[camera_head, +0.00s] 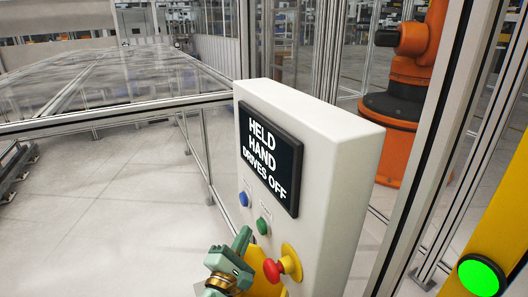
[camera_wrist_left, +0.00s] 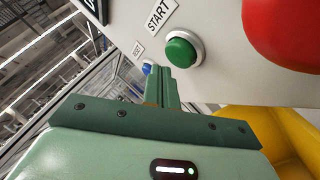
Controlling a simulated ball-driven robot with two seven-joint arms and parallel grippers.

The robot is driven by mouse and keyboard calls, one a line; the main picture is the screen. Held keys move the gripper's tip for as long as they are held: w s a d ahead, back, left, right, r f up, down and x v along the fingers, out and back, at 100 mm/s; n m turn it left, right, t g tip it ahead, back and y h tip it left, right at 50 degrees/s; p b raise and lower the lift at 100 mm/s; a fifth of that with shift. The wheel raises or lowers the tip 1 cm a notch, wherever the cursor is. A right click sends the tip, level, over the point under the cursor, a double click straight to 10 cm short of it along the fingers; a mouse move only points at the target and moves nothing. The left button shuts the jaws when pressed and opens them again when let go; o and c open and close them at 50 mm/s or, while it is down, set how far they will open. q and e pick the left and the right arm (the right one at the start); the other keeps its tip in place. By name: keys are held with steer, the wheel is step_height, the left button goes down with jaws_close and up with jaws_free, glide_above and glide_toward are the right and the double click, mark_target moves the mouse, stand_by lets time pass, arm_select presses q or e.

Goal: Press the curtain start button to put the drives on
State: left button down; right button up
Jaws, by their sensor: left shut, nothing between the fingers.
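A pale control box carries a dark display (camera_head: 270,158) reading "HELD HAND DRIVES OFF". Below it sit a blue button (camera_head: 243,199), a green button (camera_head: 262,226) and a red emergency knob (camera_head: 286,265) on a yellow base. In the left wrist view the green button (camera_wrist_left: 181,52) is labelled START and the blue one (camera_wrist_left: 147,68) RESET. My left gripper (camera_head: 243,238) is shut and empty, its fingertips just left of and below the green button. I cannot tell whether they touch the panel. My right gripper is not in view.
A yellow post with a lit green round light (camera_head: 481,277) stands at the right. Behind the box are an orange robot arm (camera_head: 408,75) and metal fence posts. A large clear-panelled frame (camera_head: 110,85) lies at the left. The red knob (camera_wrist_left: 285,30) is close to the gripper.

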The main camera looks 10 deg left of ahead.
arm_select(q)
steer(key=shift+d, duration=0.1)
steer(key=shift+w+d, duration=0.25)
steer(key=shift+d, duration=0.05)
steer(key=shift+w+d, duration=0.25)
steer(key=shift+d, duration=0.1)
stand_by(0.7)
steer(key=shift+s+a, duration=0.1)
steer(key=shift+s+a+p, duration=0.35)
steer(key=shift+s+a, duration=0.1)
steer(key=shift+a, duration=0.15)
steer(key=shift+a, duration=0.1)
steer(key=s+a, duration=0.1)
steer(key=s+a+p, duration=0.1)
steer(key=a, duration=0.1)
steer(key=s+a, duration=0.1)
steer(key=a, duration=0.1)
steer(key=shift+s, duration=0.15)
